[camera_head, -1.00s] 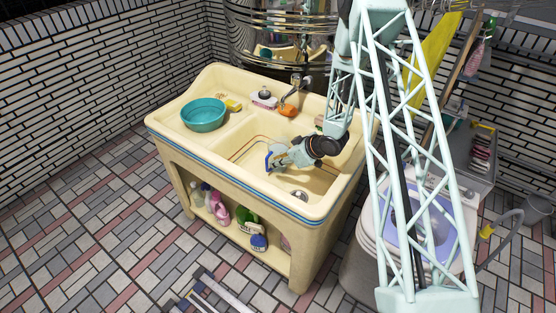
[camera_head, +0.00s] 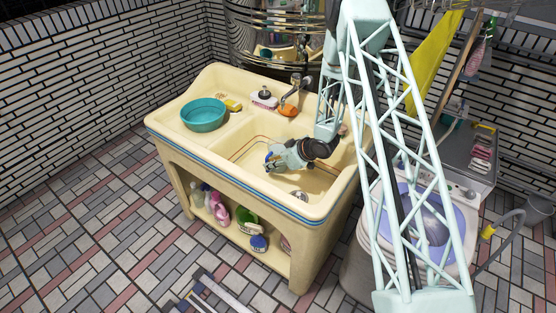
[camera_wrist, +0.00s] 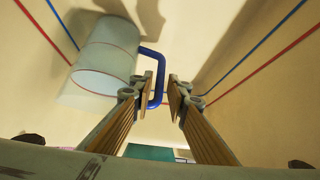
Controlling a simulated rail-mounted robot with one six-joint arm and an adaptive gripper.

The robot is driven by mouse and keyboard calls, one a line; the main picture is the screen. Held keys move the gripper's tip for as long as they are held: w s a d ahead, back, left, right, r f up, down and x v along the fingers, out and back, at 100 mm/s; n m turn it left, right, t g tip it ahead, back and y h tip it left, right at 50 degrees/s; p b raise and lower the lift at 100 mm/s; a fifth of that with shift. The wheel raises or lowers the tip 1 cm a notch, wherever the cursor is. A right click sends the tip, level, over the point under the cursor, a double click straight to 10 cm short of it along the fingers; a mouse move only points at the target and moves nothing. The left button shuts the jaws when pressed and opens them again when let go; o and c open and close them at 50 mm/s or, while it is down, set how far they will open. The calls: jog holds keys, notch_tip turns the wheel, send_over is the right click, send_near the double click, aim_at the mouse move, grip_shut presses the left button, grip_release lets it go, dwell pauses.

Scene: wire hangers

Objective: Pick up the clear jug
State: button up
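The clear jug (camera_wrist: 103,58) shows in the wrist view, at the upper left inside the cream sink. Its blue handle (camera_wrist: 155,75) points right, towards the fingers. My gripper (camera_wrist: 163,92) is open, with one finger on each side of the handle's outer bar. The handle looks nearer the left finger; I cannot tell whether they touch. In the head view my gripper (camera_head: 272,160) is low in the sink basin, and the jug cannot be made out clearly behind it.
The cream sink (camera_head: 240,180) has raised walls around the basin. A teal basin (camera_head: 203,114) and a yellow sponge (camera_head: 233,105) sit on its left ledge. A soap box (camera_head: 264,98), a faucet (camera_head: 295,86) and an orange item (camera_head: 288,110) are at the back. A washing machine (camera_head: 362,240) stands right.

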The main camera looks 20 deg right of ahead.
jog(key=shift+b+x, duration=0.3)
jog(key=shift+x, duration=1.45)
jog(key=shift+c, duration=0.7)
grip_shut()
jog(key=shift+w+r, duration=0.1)
jog(key=shift+r, duration=0.35)
jog(key=shift+r+p, duration=0.95)
jog(key=shift+r, duration=3.7)
